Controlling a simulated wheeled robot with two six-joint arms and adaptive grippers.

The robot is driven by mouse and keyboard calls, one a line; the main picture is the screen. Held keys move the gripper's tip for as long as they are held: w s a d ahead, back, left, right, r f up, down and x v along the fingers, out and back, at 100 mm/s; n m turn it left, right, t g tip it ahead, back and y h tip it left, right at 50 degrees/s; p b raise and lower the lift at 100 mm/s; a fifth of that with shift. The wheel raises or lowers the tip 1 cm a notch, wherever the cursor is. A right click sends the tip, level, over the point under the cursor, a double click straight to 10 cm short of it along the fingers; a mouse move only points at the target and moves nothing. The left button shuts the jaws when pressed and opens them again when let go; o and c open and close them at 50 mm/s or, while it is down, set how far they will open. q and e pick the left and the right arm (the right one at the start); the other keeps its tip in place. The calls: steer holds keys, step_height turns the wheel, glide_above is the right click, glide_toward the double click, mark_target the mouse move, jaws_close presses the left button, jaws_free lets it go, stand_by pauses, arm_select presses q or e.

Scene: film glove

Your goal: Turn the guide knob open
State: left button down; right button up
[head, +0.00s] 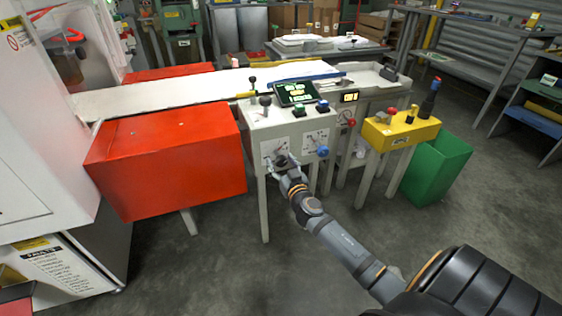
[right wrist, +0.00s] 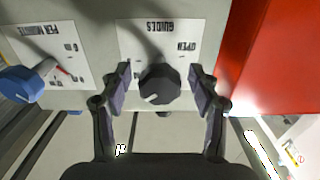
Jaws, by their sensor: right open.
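The guide knob (right wrist: 160,84) is black and faceted, with a pale pointer mark facing lower left in the right wrist view. It sits on a white plate (right wrist: 187,30) that reads GUIDES and OPEN, upside down in that view. My right gripper (right wrist: 161,90) is open, with one finger on each side of the knob and small gaps showing. In the head view my right gripper (head: 281,165) is at the front of the pale control box (head: 290,125) and mostly hides the knob. My left gripper is not in view.
A blue knob (right wrist: 24,82) with its own dial plate is beside the guide knob; it also shows in the head view (head: 322,152). A red box (head: 170,160) stands close to the left. A yellow box (head: 400,131) and green bin (head: 437,165) stand right.

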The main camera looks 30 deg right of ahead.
steer(key=shift+w, duration=0.1)
steer(key=c, duration=1.2)
